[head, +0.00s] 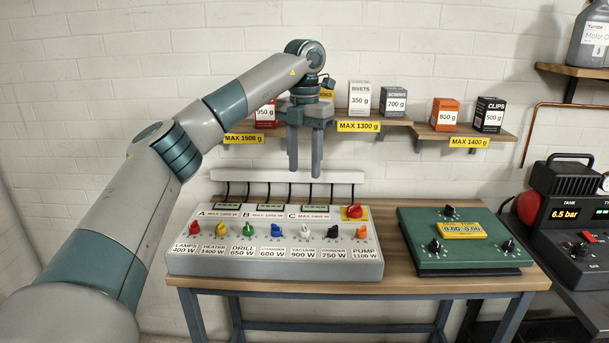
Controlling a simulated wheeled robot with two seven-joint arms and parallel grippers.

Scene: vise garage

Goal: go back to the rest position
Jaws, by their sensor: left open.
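My left gripper (304,167) hangs in the air in the head view, its two fingers pointing down and apart with nothing between them. It is above the back part of the grey switch panel (275,262), in front of the wall and the shelf. My left arm reaches in from the lower left, bends at the elbow and bends down again at the wrist. My right gripper does not show.
A wooden bench (400,283) carries the switch panel and a green box with knobs (470,253). Shelves behind hold small boxes, such as the rivets box (360,98) and the clips box (489,114). A compressor (565,205) stands at the right.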

